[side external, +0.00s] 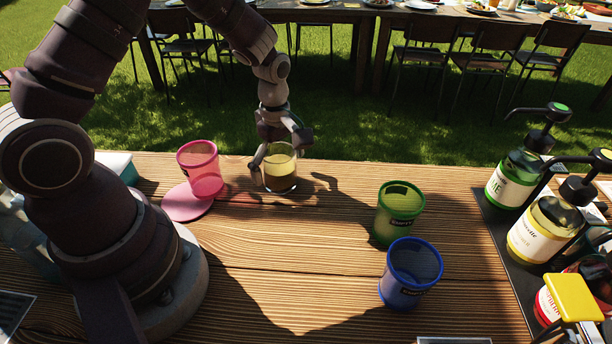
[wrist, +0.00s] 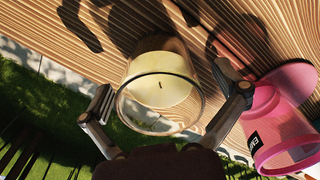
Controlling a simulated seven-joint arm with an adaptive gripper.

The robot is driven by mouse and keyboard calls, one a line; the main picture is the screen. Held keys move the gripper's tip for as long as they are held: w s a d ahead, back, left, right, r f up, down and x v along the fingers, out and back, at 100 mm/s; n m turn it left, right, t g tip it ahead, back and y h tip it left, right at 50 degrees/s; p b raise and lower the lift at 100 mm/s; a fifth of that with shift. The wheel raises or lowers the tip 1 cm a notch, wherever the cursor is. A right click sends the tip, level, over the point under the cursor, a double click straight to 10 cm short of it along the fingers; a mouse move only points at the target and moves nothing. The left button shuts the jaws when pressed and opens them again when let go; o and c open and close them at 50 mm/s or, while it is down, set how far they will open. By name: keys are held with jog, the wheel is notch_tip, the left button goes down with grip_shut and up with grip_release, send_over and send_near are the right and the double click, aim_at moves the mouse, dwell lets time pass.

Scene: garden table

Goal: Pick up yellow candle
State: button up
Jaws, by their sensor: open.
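The yellow candle (side external: 281,167) stands upright in a clear glass on the wooden table, near its far edge. In the wrist view the candle (wrist: 160,88) shows its pale yellow top and wick inside the glass rim. My gripper (side external: 277,150) is open at the glass. In the wrist view my gripper's two fingers (wrist: 168,104) are spread, one to the left and one to the right of the glass, with a gap showing on the right. Contact on the left cannot be told.
A pink cup (side external: 201,169) stands close left of the candle, by a pink disc (side external: 187,203). A green cup (side external: 399,213) and a blue cup (side external: 410,274) stand to the right. Pump bottles (side external: 543,229) stand on a dark tray at the far right. The table's middle is clear.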

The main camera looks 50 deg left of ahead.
jog(key=shift+f, duration=0.2)
jog(key=shift+c, duration=0.3)
jog(key=c, duration=1.2)
